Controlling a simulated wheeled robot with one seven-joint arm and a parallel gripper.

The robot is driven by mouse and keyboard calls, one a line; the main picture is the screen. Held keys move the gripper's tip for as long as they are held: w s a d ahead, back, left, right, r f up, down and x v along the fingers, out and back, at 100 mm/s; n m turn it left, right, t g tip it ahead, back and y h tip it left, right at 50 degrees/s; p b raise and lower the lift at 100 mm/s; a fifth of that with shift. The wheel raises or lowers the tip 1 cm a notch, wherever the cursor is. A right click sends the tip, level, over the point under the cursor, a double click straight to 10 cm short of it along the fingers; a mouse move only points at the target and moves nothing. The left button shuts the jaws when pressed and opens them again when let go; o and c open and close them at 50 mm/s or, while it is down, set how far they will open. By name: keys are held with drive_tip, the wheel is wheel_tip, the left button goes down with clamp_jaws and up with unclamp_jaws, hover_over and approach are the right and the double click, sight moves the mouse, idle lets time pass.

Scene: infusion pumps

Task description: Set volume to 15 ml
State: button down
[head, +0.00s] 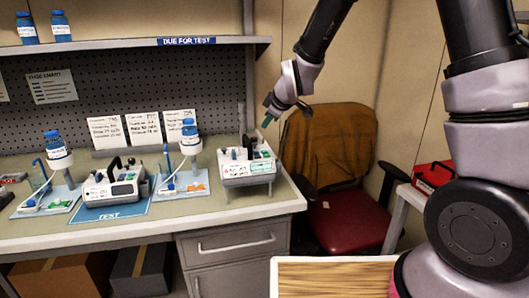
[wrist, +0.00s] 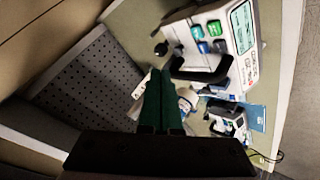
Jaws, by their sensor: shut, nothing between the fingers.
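One infusion pump (head: 113,188), white with a black handle, sits on the blue TEST mat (head: 107,213) on the bench. A second pump (head: 247,168) stands on a raised support at the bench's right end. In the wrist view this nearer pump (wrist: 243,62) shows a pale green screen (wrist: 242,28), blue and green buttons and a black handle; its readout is too small to read. My gripper (head: 267,122) is shut and empty, above and right of the second pump, apart from it. Its green fingers (wrist: 160,72) lie together in the wrist view.
Blue-capped bottles on stands (head: 182,180) flank the TEST mat. Paper cards (head: 143,129) lean at the back under a shelf (head: 120,44). A red chair (head: 335,222) with a brown jacket stands right of the bench. A red box (head: 433,176) lies at far right.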

sight(263, 150)
wheel_tip(263, 150, down, 7)
drive_tip(key=shift+r, duration=0.2)
idle(2.1)
drive_tip(key=shift+f, duration=0.4)
drive_tip(key=shift+f, duration=0.5)
idle(0.6)
drive_tip(key=shift+r, duration=0.9)
drive_tip(key=shift+r, duration=0.1)
drive_tip(key=shift+r, duration=2.4)
drive_tip(key=shift+d+r, duration=0.1)
